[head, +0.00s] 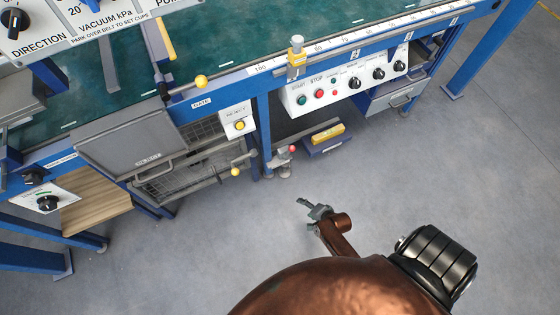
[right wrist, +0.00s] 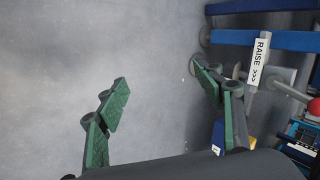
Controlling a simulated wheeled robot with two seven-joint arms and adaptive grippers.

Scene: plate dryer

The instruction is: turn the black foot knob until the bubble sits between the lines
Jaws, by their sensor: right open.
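At the left of the head view a white panel carries a black knob (head: 48,203) with a small green strip just above it. This may be the foot knob and its level, but I cannot be sure. No bubble or lines can be made out at this size. My right gripper (head: 315,208) is over the bare floor, well to the right of that knob and apart from it. In the right wrist view its green-padded fingers (right wrist: 160,82) are spread wide with nothing between them. My left gripper is not in view.
A red-balled lever (head: 285,155) stands low by a blue leg; in the right wrist view a "RAISE" label (right wrist: 259,60) is beside the right finger. A blue and yellow box (head: 326,138) sits under the bench. The grey floor (head: 200,255) is free.

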